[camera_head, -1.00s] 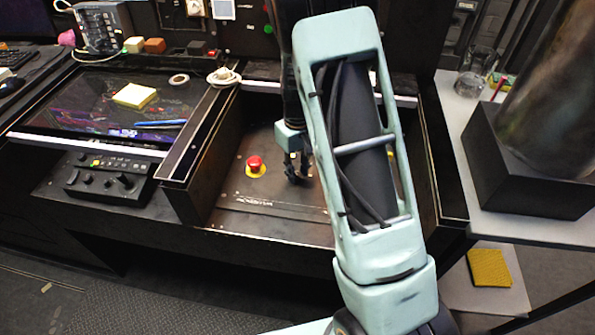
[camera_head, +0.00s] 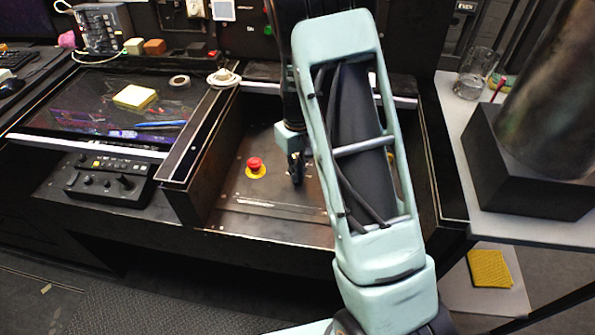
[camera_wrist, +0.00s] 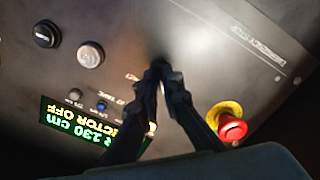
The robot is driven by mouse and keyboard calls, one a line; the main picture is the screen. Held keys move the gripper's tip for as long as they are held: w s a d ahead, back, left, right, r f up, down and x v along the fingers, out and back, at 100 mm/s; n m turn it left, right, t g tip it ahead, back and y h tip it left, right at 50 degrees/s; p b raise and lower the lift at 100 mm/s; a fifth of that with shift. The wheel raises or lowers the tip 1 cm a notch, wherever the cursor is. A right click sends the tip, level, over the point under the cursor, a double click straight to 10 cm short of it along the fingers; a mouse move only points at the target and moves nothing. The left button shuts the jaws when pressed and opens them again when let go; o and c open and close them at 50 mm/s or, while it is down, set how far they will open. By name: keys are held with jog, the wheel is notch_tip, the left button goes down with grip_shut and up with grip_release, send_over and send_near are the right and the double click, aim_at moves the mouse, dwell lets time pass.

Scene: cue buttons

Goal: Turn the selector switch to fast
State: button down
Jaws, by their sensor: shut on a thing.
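My gripper (camera_wrist: 160,76) is shut, fingertips together, on a small dark knob (camera_wrist: 160,62) on the dark panel (camera_wrist: 195,45). I take the knob for the selector switch; the fingers mostly hide it, and its pointer and position marks cannot be read. In the head view my gripper (camera_head: 296,178) points down at the panel, right of the red emergency stop (camera_head: 255,164). The wrist view shows this stop (camera_wrist: 232,127) on its yellow ring. A green-lit display (camera_wrist: 85,130), upside down and partly hidden by a finger, reads "130 cm" and "ECTOR OFF".
A black button (camera_wrist: 46,33) and a grey button (camera_wrist: 90,54) stand left of my fingers. Small lamps, one blue (camera_wrist: 102,105), sit above the display. The panel lies in a recess with a raised left wall (camera_head: 205,150). A black control box (camera_head: 110,178) is further left.

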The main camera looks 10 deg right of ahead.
jog(key=m+p, duration=0.1)
jog(key=m, duration=0.4)
jog(key=shift+r, duration=0.1)
jog(key=m+p, duration=0.1)
jog(key=m, duration=0.4)
jog(key=m+p, duration=0.1)
jog(key=m, duration=0.3)
jog(key=shift+p, duration=0.35)
jog(key=shift+m+p, duration=0.5)
jog(key=shift+m, duration=1.2)
jog(key=c, duration=2.1)
grip_release()
